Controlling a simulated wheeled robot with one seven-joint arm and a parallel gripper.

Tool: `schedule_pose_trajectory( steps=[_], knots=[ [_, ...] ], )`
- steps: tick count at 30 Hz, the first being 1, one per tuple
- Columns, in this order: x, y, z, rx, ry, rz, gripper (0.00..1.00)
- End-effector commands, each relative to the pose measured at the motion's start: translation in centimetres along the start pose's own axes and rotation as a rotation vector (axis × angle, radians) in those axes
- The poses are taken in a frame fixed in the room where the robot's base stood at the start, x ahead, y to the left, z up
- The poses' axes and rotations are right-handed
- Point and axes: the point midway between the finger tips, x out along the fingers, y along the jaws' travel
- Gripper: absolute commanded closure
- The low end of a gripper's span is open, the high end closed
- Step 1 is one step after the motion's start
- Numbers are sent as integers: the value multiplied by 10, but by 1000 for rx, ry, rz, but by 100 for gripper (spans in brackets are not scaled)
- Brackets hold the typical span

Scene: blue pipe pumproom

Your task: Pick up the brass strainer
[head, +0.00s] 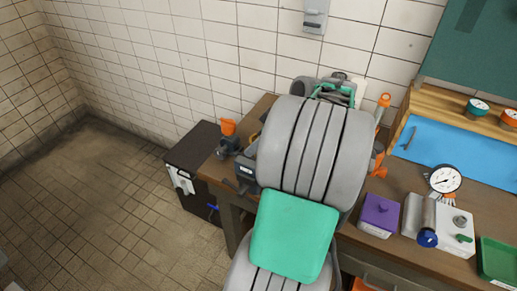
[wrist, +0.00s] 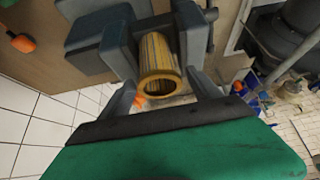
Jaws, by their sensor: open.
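The brass strainer (wrist: 158,66) is a yellow, ribbed, hollow cylinder. In the wrist view it stands between the two dark grey fingers of my gripper (wrist: 153,32), with its round open end facing the camera. My gripper is open, with one finger on each side of the strainer. The picture does not clearly show whether either finger touches it. In the head view my large grey and green arm covers this part of the bench, hiding the gripper's fingers and most or all of the strainer.
On the wooden bench, a grey fitting with an orange cap (head: 228,128) stands left of my arm. To the right are a purple box (head: 380,214), a pressure gauge (head: 445,180), a metal cylinder and a green tray (head: 497,260). A dark cabinet (head: 190,165) stands left; the tiled floor beyond is clear.

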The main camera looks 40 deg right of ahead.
Motion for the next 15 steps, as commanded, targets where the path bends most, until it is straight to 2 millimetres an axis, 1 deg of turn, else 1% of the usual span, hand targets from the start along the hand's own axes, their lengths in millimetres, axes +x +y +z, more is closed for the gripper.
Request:
schedule_pose_trajectory(
  steps=[5,15],
  knots=[
    [0,0,0,0,0,1,27],
    [0,0,0,1,0,1,54]
  ],
)
